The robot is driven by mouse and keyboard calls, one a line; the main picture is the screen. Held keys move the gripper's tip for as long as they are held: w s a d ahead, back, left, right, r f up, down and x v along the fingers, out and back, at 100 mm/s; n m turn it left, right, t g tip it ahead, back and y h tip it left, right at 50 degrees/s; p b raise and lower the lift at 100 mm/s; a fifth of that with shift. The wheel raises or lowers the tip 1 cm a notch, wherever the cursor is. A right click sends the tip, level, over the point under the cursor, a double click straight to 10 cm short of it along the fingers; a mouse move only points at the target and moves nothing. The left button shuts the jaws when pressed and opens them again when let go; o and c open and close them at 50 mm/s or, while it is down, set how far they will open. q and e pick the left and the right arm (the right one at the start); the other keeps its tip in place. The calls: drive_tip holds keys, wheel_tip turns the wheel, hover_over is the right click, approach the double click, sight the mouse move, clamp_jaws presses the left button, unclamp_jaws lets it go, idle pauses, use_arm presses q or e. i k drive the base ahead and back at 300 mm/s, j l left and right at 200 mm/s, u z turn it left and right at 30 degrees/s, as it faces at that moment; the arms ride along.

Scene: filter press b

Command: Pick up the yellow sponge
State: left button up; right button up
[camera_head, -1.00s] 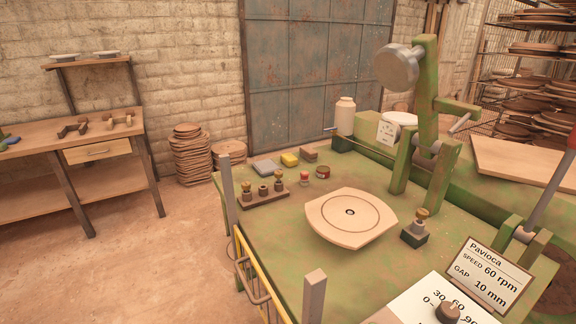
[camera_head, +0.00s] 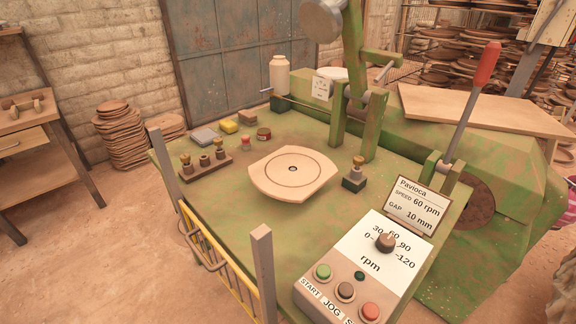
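The yellow sponge (camera_head: 228,126) is a small block lying on the green machine table (camera_head: 222,225), near its far left edge. It sits between a grey flat block (camera_head: 204,137) on its left and a brown block (camera_head: 247,117) on its right. Nothing covers it. Neither of my grippers shows in the head view.
Near the sponge stand a red-topped knob (camera_head: 245,143), a small round tin (camera_head: 263,134) and a wooden rack with pegs (camera_head: 206,165). A pale disc (camera_head: 293,173) lies mid-table. The lever press (camera_head: 350,100), control panel (camera_head: 365,262) and yellow rail (camera_head: 215,265) are obstacles.

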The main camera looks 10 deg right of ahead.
sight(229, 127)
drive_tip(key=k+j+u, duration=0.1)
drive_tip(key=k+u, duration=0.15)
drive_tip(key=k, duration=0.45)
drive_tip(key=i+j+u, duration=0.25)
drive_tip(key=u, duration=0.15)
drive_tip(key=i+j+u, duration=0.2)
drive_tip(key=u, duration=0.25)
drive_tip(key=i+u, duration=0.4)
drive_tip(key=i+z, duration=0.15)
drive_tip(key=i, duration=0.8)
drive_tip(key=i+z, duration=0.15)
drive_tip(key=i, duration=0.8)
drive_tip(key=i+j+z, duration=0.15)
drive_tip(key=i, duration=0.75)
drive_tip(key=i+l+z, duration=0.1)
drive_tip(key=i+z, duration=0.8)
drive_tip(key=i+j+z, duration=0.4)
drive_tip(key=i, duration=0.2)
drive_tip(key=i+l+z, duration=0.2)
drive_tip(key=i+z, duration=0.2)
drive_tip(key=i+l+z, duration=0.1)
drive_tip(key=i+z, duration=0.75)
drive_tip(key=i+j+z, duration=0.1)
drive_tip(key=i, duration=0.35)
drive_tip(key=i+j+z, duration=0.15)
drive_tip(key=i, duration=0.3)
drive_tip(key=i+j+z, duration=0.1)
drive_tip(key=i, duration=0.35)
